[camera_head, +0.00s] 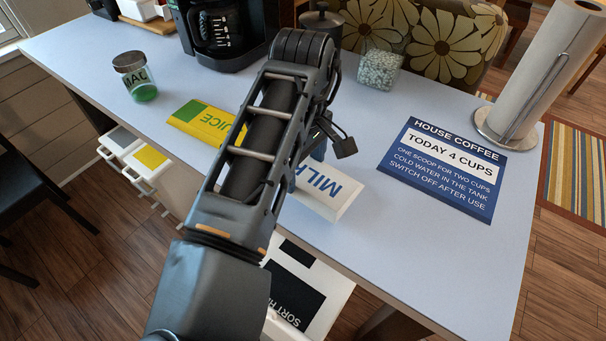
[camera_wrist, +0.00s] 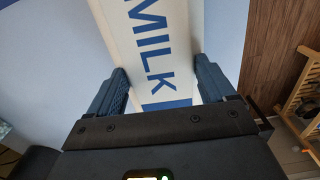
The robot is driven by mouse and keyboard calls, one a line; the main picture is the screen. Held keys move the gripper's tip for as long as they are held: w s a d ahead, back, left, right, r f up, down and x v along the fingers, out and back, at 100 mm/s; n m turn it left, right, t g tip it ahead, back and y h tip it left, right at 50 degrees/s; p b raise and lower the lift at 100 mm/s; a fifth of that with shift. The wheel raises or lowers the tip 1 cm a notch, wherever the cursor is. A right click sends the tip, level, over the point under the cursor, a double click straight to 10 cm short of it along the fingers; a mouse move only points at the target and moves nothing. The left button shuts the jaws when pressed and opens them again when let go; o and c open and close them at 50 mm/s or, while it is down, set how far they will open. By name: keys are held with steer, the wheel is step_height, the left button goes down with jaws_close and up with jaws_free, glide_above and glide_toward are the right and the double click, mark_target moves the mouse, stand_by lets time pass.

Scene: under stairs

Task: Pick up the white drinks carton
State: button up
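The white drinks carton (camera_head: 330,193) lies flat on the pale table and is marked MILK in blue. In the wrist view the carton (camera_wrist: 175,30) runs up the picture, with a blue band at its near end. My gripper (camera_wrist: 163,65) is open, with one blue finger on each side of the carton. The fingers are very close to its sides; I cannot make out clear contact. In the head view my arm hides the rest of the carton and most of my gripper (camera_head: 305,165).
A yellow and green juice carton (camera_head: 200,122) lies left of my arm. A blue coffee sign (camera_head: 440,168) lies to the right. A jar (camera_head: 134,78), coffee maker (camera_head: 225,30), glass container (camera_head: 379,70) and paper-towel stand (camera_head: 510,128) are farther back. The table's front edge is close.

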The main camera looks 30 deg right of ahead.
mark_target(304, 171)
steer(key=c, duration=0.7)
steer(key=shift+o, duration=0.2)
steer(key=shift+r, duration=0.1)
steer(key=shift+r, duration=0.65)
step_height(304, 171, up, 3)
steer(key=shift+d+f+b, duration=0.1)
steer(key=shift+b, duration=0.2)
steer(key=s+d+r+p, duration=0.1)
steer(key=s+d+r, duration=0.4)
steer(key=s, duration=0.5)
steer(key=shift+d+r, duration=0.4)
steer(key=shift+r, duration=0.45)
steer(key=o, duration=0.4)
steer(key=c, duration=0.9)
